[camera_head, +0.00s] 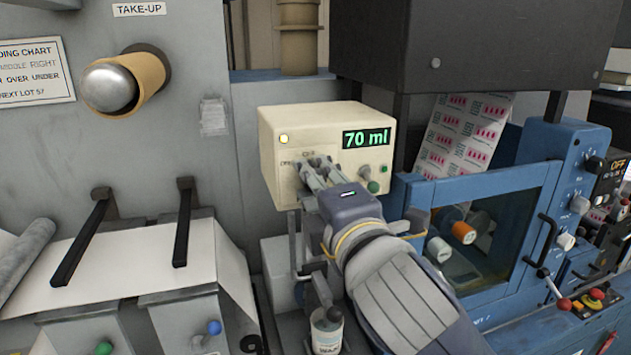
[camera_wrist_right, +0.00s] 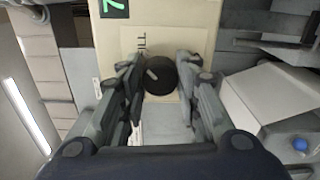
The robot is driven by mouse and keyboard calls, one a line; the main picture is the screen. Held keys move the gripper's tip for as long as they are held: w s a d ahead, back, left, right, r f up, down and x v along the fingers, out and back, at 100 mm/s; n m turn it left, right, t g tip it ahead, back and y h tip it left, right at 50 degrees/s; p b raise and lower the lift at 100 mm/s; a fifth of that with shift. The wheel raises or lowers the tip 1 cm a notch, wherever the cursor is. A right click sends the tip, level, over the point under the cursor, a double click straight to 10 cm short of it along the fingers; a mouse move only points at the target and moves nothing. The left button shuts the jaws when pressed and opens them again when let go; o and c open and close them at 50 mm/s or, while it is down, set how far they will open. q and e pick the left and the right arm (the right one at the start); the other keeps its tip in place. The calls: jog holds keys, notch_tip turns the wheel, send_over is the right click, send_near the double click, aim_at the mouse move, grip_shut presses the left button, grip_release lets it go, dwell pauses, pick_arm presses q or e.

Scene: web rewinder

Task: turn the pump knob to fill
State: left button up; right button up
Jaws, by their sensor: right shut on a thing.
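The pump is a cream box (camera_head: 290,130) with a lit green "70 ml" display in the head view. Its round black knob (camera_wrist_right: 160,76) shows in the wrist view, with a light pointer mark slanting toward the upper left. A partly covered label ending in "ILL" (camera_wrist_right: 141,42) is just above and left of the knob. My right gripper (camera_head: 316,172) is at the pump's front and hides the knob in the head view. In the wrist view its fingers (camera_wrist_right: 158,80) are on both sides of the knob, shut on it. My left gripper is not in view.
A small green knob (camera_head: 373,187) is right of my right gripper on the pump face. A labelled bottle (camera_head: 327,332) stands below my right wrist. A blue machine (camera_head: 505,185) with a window is close on the right. Black levers (camera_head: 85,237) stick out at the left.

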jog(key=o, duration=1.1)
jog(key=shift+c, duration=0.2)
jog(key=shift+r, duration=0.1)
